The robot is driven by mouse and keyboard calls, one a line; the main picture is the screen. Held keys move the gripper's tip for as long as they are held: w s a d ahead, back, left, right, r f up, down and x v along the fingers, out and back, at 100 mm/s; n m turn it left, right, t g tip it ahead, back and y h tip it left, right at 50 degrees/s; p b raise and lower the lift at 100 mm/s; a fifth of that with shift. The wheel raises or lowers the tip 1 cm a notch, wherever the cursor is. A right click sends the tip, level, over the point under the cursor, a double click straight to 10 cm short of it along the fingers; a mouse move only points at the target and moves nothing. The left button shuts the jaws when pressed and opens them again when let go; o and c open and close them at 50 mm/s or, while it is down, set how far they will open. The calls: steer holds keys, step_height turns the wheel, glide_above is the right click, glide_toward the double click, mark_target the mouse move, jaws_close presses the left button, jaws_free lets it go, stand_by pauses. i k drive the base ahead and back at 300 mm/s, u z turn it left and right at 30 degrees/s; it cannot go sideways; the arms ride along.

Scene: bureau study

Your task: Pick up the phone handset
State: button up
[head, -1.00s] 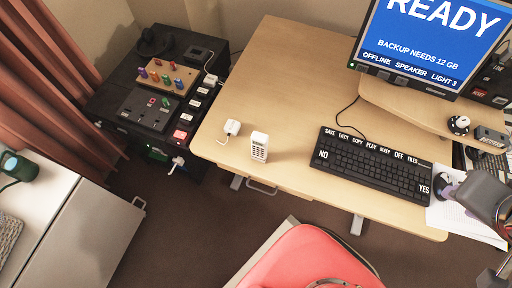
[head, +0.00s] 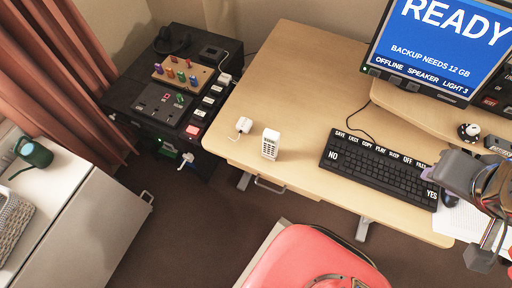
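A white phone handset (head: 270,144) with a dark keypad stands upright on the wooden desk (head: 290,85), near its front left edge. A small white cradle-like piece (head: 243,125) lies just left of it, apart from it. My gripper (head: 430,173) is at the right, over the right end of the black keyboard, well away from the handset. Its fingers are small and partly hidden by my arm, so I cannot tell whether they are open.
The black keyboard (head: 380,170) lies right of the handset, with a monitor (head: 430,45) behind. A red chair (head: 310,262) stands before the desk. A black cabinet (head: 125,90) with controls is left. The desktop behind the handset is clear.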

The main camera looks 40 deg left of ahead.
mark_target(271, 139)
steer(key=u, duration=2.35)
steer(key=k, duration=0.75)
steer(key=z, duration=0.4)
steer(key=i, duration=0.9)
steer(key=z, duration=0.05)
